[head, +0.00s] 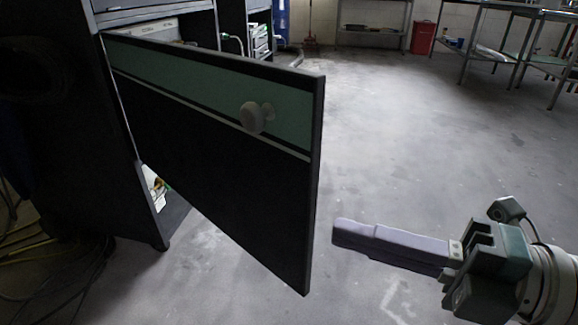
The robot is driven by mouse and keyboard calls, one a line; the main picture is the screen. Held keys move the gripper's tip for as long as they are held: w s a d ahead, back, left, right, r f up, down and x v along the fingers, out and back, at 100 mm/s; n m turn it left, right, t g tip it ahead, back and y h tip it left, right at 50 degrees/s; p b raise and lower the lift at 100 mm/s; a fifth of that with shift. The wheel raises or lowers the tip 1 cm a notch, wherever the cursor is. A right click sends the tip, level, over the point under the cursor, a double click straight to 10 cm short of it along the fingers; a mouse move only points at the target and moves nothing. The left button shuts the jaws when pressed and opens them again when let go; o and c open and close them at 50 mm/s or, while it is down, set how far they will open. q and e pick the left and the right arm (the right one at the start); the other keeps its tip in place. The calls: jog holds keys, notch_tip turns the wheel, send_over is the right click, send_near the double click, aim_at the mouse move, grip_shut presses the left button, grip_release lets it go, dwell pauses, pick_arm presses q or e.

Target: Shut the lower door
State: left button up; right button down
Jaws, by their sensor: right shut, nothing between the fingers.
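The lower door (200,150) is a dark panel with a green stripe and a round pale knob (252,117) near its free edge. It stands wide open, swung out from the dark cabinet (150,210) at the left. My right gripper (338,234) is at the lower right, its fingers shut and empty, pointing left. Its fingertips are to the right of the door's free edge, and a gap of floor shows between them in the picture. The cabinet's inside is mostly hidden behind the door. My left gripper is not in view.
Cables (35,265) lie on the floor at the left. A red bin (423,38) and metal tables (490,50) stand at the back right. The grey floor (420,130) right of the door is clear.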

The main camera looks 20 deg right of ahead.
aim_at(316, 198)
jog(key=b+x, duration=0.1)
jog(key=x, duration=0.7)
jog(key=d, duration=0.2)
jog(key=w+d+b, duration=0.1)
jog(key=d, duration=0.1)
jog(key=shift+d+f, duration=0.1)
